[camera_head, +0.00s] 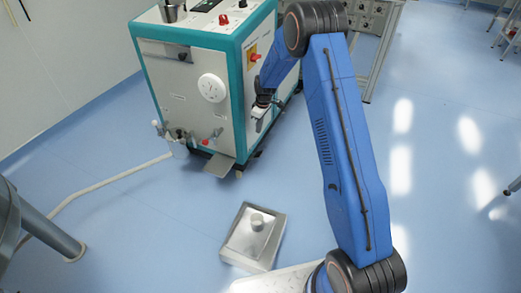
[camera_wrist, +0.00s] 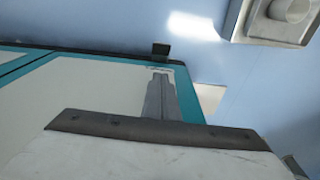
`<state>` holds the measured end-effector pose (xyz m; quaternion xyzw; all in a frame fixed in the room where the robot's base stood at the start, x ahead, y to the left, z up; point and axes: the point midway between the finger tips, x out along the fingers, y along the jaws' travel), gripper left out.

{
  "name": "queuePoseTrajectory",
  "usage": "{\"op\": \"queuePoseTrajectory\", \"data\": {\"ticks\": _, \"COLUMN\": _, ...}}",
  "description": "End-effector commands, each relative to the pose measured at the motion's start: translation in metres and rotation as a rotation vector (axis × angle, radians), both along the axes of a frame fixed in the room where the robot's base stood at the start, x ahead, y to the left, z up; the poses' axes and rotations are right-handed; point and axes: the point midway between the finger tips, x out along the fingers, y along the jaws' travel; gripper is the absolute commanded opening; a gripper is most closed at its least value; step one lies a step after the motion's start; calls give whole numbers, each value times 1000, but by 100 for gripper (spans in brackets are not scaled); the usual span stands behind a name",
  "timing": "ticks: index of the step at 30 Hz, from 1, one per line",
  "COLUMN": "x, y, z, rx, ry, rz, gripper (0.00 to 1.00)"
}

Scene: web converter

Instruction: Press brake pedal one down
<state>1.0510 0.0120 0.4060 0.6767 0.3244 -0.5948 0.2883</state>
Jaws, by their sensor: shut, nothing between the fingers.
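A flat grey metal plate that looks like the pedal (camera_head: 219,166) sticks out low at the front of the teal and white machine (camera_head: 180,95), near the floor. No label on it can be read. In the wrist view, a pale plate (camera_wrist: 210,98) shows beside the fingers, partly hidden, and looks like the same one. My gripper (camera_head: 259,120) is by the machine's right side, above and to the right of the plate. In the wrist view, my gripper (camera_wrist: 160,78) is shut and empty, pointing down along the machine. Contact with the machine cannot be told.
A metal floor box with a round knob (camera_head: 235,246) lies in front of the machine; it also shows in the wrist view (camera_wrist: 257,32). A pale hose (camera_head: 110,181) runs left across the floor. Open blue floor lies between the box and the machine.

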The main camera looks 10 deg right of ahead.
Motion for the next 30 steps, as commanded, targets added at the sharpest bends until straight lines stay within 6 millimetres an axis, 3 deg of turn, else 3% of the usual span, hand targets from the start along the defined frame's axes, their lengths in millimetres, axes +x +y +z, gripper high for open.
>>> {"op": "queuePoseTrajectory", "data": {"ticks": 6, "x": 7, "y": 2, "z": -22, "rx": 0, "ry": 6, "rz": 21, "gripper": 0}}
{"op": "queuePoseTrajectory", "data": {"ticks": 20, "x": 7, "y": 3, "z": -26, "rx": -1, "ry": 7, "rz": 23, "gripper": 0}}
{"op": "queuePoseTrajectory", "data": {"ticks": 30, "x": 10, "y": 7, "z": -72, "rx": -1, "ry": 9, "rz": 23, "gripper": 0}}
